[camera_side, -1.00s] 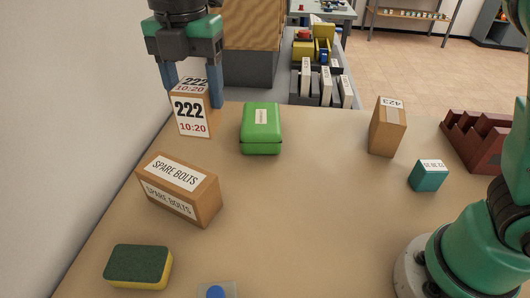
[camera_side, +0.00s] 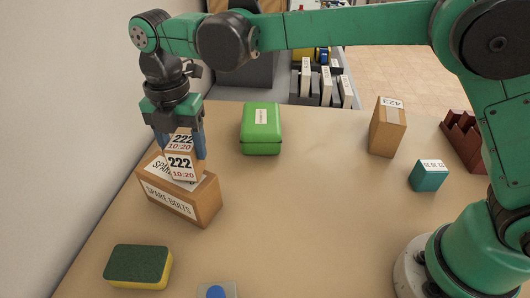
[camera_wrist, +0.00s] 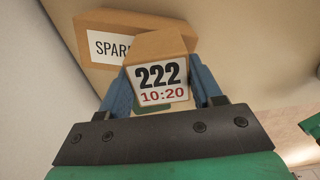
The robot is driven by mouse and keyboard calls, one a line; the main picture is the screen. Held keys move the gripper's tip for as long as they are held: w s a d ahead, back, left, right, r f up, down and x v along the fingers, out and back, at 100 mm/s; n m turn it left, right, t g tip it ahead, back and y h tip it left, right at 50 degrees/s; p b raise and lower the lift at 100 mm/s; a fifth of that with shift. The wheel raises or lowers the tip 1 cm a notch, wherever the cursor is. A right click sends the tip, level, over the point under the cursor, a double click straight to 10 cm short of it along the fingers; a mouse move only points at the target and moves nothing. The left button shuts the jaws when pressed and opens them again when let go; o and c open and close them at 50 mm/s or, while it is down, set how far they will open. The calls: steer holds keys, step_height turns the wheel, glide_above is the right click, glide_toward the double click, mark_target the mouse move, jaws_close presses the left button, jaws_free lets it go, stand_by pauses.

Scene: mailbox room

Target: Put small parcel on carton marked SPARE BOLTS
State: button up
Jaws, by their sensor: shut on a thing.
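The small parcel (camera_side: 181,166) is a brown box with white labels reading 222 and 10:20. My gripper (camera_side: 184,150) is shut on it, one blue finger on each side. The carton marked SPARE BOLTS (camera_side: 206,204) is a larger brown box on the table at left. In the side view the parcel overlaps the carton's top and hides part of its top label; whether it touches the carton cannot be told. In the wrist view the parcel (camera_wrist: 160,80) sits between the fingers, and the carton (camera_wrist: 100,25) shows behind it.
A sponge (camera_side: 138,265) lies in front of the carton. A green case (camera_side: 261,128) stands to its right. A box marked 423 (camera_side: 386,130), a teal box (camera_side: 428,176) and a dark red rack (camera_side: 464,140) are at right. The middle of the table (camera_side: 300,210) is clear.

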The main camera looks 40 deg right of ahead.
steer(key=shift+f, duration=0.2)
steer(key=o, duration=1.3)
steer(key=shift+o, duration=0.2)
